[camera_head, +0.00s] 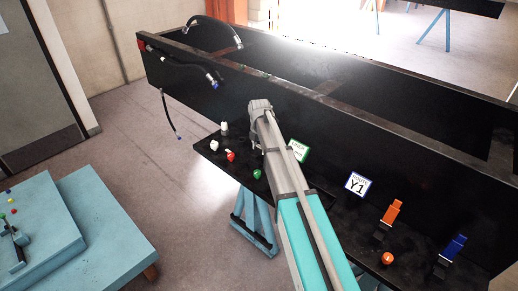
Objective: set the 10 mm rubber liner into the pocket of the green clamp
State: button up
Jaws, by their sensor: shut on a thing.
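My gripper (256,141) is low over the black shelf, at the far end of my arm. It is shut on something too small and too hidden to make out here. I cannot pick out the 10 mm rubber liner. No green clamp shows clearly; a green-edged sign (299,150) stands just right of my arm, which may cover what is near it. An orange clamp-like part (393,211) and a blue one (453,247) stand upright on dark bases at the right. A small green piece (257,174) lies on the shelf just below my gripper.
White pieces (213,145) and a red one (231,156) lie left of my gripper. A blue-edged Y1 sign (356,184) and an orange piece (387,258) are at the right. A tall black panel (360,130) rises behind the shelf. Hoses (180,63) hang at upper left.

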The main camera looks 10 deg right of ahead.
aim_at(259, 154)
jog(key=shift+f+b, duration=0.45)
jog(key=shift+f, duration=0.25)
jog(key=shift+f+b, duration=1.15)
jog(key=shift+b, duration=0.05)
dwell(1.7)
jog(key=shift+r+p, duration=0.3)
jog(key=shift+r+p, duration=0.35)
jog(key=shift+p, duration=0.05)
jog(key=shift+r, duration=0.25)
jog(key=shift+f+b, duration=0.65)
jog(key=shift+f, duration=0.2)
dwell(1.8)
jog(key=o, duration=1.1)
